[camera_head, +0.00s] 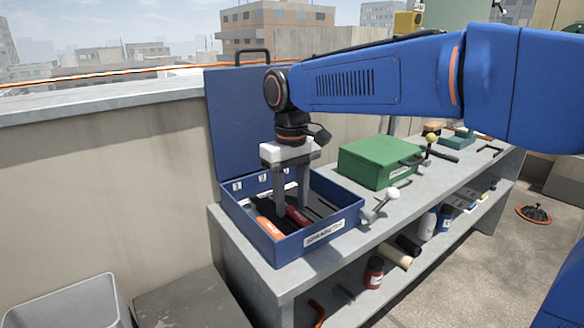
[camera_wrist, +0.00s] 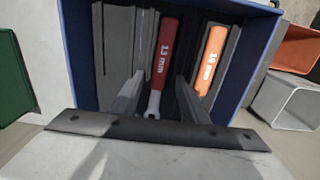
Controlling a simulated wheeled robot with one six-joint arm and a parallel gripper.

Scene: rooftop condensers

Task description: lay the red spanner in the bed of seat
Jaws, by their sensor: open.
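The red spanner (camera_head: 298,215), marked "13 mm" in the wrist view (camera_wrist: 167,50), lies inside the open blue spanner box (camera_head: 238,220). Its bare metal end (camera_wrist: 152,105) shows between my fingers. My gripper (camera_head: 291,205) points down into the box, open, with one finger on each side of the spanner; I cannot tell if they touch it. An orange spanner (camera_head: 268,228) lies beside it, right of it in the wrist view (camera_wrist: 212,55). Dark slotted beds (camera_wrist: 120,45) run alongside. Small number labels (camera_head: 262,179) mark the back wall; which bed is the seat is unclear.
The box's raised lid (camera_head: 235,120) stands behind my gripper. A shut green case (camera_head: 375,162) and a white-knobbed lever (camera_head: 391,195) are close on the bench (camera_head: 345,258). A red can (camera_head: 374,272) stands on the lower shelf. A grey bin (camera_head: 75,300) sits at lower left.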

